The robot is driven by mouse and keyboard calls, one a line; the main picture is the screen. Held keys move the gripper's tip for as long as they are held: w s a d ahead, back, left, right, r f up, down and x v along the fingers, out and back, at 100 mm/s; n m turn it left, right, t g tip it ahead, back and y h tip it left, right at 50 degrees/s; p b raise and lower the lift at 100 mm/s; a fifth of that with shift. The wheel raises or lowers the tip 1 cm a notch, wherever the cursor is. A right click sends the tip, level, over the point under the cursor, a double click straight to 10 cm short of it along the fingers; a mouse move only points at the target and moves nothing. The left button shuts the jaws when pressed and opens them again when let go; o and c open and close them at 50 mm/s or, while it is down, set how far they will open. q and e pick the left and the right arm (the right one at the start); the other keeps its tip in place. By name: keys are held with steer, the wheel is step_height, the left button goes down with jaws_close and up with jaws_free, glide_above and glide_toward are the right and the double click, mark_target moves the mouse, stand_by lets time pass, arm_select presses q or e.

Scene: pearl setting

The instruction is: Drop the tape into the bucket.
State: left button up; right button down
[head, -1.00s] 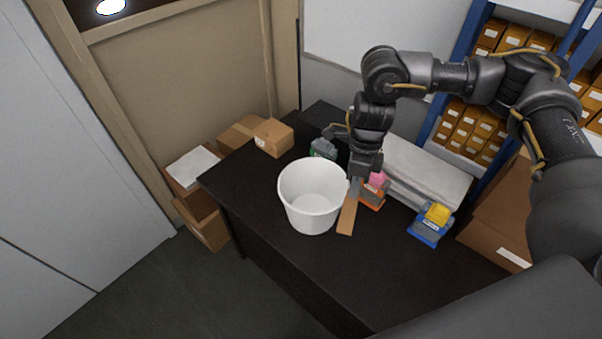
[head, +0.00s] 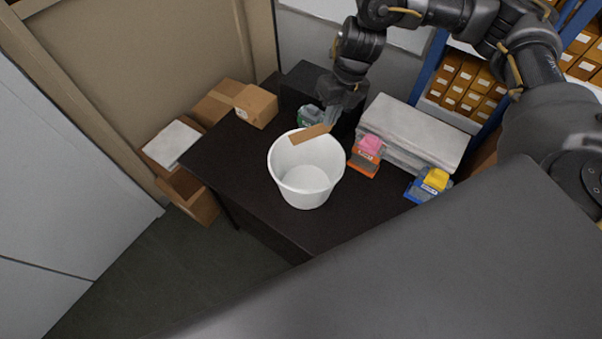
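The tape is a flat tan strip (head: 309,134). It is in my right gripper (head: 331,115), whose fingertips are small and partly hidden in the head view. The gripper looks shut on the strip's right end. The strip points left and appears over the far rim of the white bucket (head: 305,188); I cannot tell its height or whether it touches the rim. The bucket stands upright on the dark table, and its visible inside looks empty. My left gripper is not in view.
An orange and pink dispenser (head: 366,156) and a blue and yellow one (head: 428,186) stand right of the bucket. A green one (head: 309,116) is behind it. A grey-white stack (head: 415,132) lies behind right. Cardboard boxes (head: 256,106) are at left. The dark table (head: 226,160) is clear left of the bucket.

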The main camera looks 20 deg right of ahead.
step_height(320, 180, down, 6)
steer(key=m+b, duration=0.1)
steer(key=b, duration=0.5)
steer(key=shift+d, duration=0.15)
stand_by(0.4)
steer(key=c, duration=1.6)
jaws_free()
steer(key=v, duration=1)
steer(key=shift+r+b, duration=0.3)
steer(key=shift+r, duration=0.1)
